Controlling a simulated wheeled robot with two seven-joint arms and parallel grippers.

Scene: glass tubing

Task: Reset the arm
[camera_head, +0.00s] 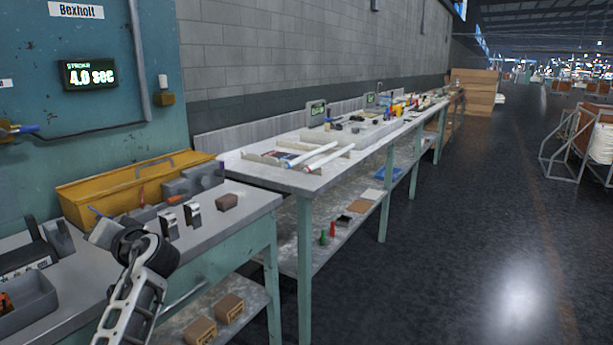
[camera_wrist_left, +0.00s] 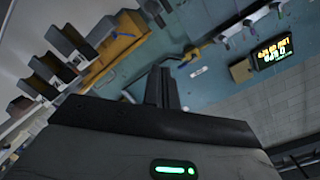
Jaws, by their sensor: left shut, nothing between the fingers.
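My left arm (camera_head: 135,300) rises from the bottom left of the head view, over the front edge of the near workbench (camera_head: 240,212). Its fingers are hard to make out there. In the left wrist view my left gripper (camera_wrist_left: 161,76) shows its two dark fingers together, with nothing between them. That view is tilted, with the yellow toolbox (camera_wrist_left: 122,42) and the teal panel (camera_wrist_left: 205,85) beyond the fingers. My right gripper is in neither view.
The yellow toolbox (camera_head: 135,182), metal clips (camera_head: 193,214) and a brown block (camera_head: 227,201) stand on the near bench. White tubes (camera_head: 322,156) lie on the long table (camera_head: 285,180) behind. The aisle floor (camera_head: 480,230) at right is clear.

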